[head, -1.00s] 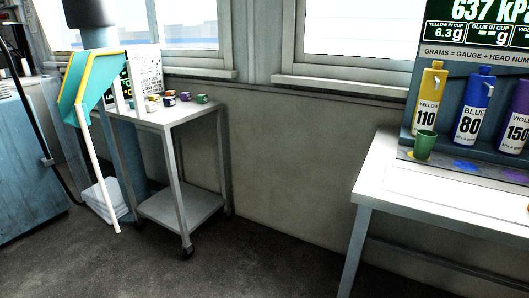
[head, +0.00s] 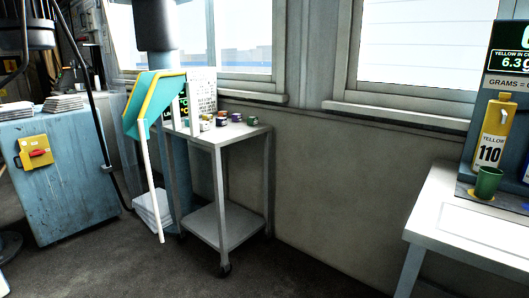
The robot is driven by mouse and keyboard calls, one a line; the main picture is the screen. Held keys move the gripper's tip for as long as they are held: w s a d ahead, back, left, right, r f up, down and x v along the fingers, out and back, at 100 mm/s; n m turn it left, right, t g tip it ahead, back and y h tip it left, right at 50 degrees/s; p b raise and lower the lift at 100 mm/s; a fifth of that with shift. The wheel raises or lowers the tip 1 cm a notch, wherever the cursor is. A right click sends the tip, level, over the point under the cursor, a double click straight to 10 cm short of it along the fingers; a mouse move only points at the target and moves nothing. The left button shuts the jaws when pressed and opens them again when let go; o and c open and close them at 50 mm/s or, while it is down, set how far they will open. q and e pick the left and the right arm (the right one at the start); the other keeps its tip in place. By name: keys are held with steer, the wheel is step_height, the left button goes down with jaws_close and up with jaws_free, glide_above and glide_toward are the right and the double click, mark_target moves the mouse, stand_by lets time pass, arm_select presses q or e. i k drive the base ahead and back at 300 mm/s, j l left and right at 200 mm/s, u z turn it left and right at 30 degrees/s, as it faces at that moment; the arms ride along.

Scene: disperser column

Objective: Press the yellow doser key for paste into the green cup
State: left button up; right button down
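The yellow doser (head: 490,145), a bottle labelled YELLOW 110, stands at the far right of the head view in a grey-blue rack. A small pale spout or key (head: 504,117) shows near its top; I cannot tell which. The display (head: 514,62) above is cut off by the picture edge and reads 6.3 for yellow in cup. Neither of my grippers is in view.
A white bench (head: 455,225) holds the doser rack. A wheeled grey cart (head: 232,136) with several small pots stands in the middle. Floor between cart and bench is clear.

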mark_target(504, 97)
steer(key=z, duration=1.35)
